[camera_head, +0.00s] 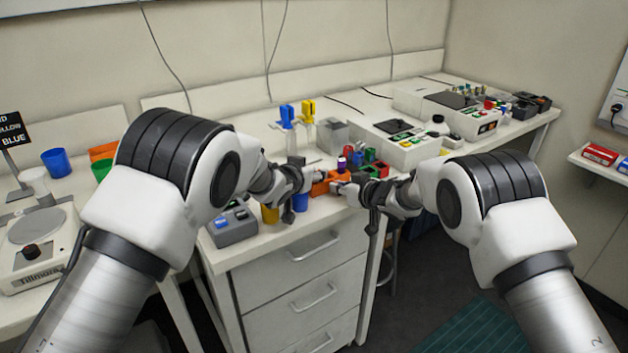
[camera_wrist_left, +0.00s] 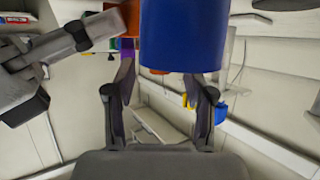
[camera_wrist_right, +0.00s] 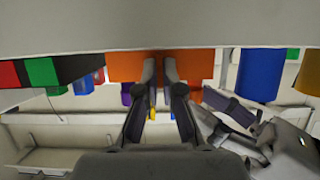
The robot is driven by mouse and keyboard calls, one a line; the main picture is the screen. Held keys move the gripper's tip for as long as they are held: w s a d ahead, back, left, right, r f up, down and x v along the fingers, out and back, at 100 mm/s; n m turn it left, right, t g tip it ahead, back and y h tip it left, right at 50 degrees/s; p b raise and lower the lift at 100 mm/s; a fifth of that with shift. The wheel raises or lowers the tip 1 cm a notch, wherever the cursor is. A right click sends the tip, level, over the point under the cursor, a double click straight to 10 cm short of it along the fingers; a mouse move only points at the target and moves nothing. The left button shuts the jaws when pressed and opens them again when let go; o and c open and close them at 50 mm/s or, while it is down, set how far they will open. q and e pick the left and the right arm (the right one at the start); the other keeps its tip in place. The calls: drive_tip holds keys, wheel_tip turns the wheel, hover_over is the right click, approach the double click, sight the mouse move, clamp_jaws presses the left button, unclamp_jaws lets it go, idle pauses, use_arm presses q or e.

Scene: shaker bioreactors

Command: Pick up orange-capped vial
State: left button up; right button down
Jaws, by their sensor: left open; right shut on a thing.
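An orange rack (camera_head: 321,187) stands at the front edge of the bench. A purple-capped vial (camera_wrist_right: 127,93) stands in it. A small orange piece (camera_wrist_right: 195,96) shows past the rack's edge in the right wrist view. It may be the orange cap, but the vial's body is hidden. My right gripper (camera_wrist_right: 160,66) is shut at the middle of the orange rack, with orange between its close fingertips. My left gripper (camera_head: 305,180) is open at the rack's left side. Its spread fingers (camera_wrist_left: 160,75) show behind a blue cup in the left wrist view.
The blue cup (camera_head: 300,203) and a yellow cup (camera_head: 270,214) stand close under my left gripper. Green and red blocks (camera_head: 376,168) crowd the rack's right side.

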use_arm(q)
drive_tip(key=x, duration=0.2)
drive_tip(key=shift+w+f, duration=0.25)
drive_tip(key=shift+w, duration=0.1)
use_arm(e)
drive_tip(key=shift+w+f, duration=0.1)
use_arm(q)
drive_tip(key=shift+s, duration=0.1)
drive_tip(key=shift+c, duration=1.4)
drive_tip(key=c, duration=0.7)
drive_tip(key=shift+o, duration=0.2)
wheel_tip(320, 180, up, 10)
drive_tip(key=shift+r, duration=0.1)
use_arm(e)
drive_tip(key=c, duration=1.2)
unclamp_jaws()
drive_tip(key=shift+c, duration=0.2)
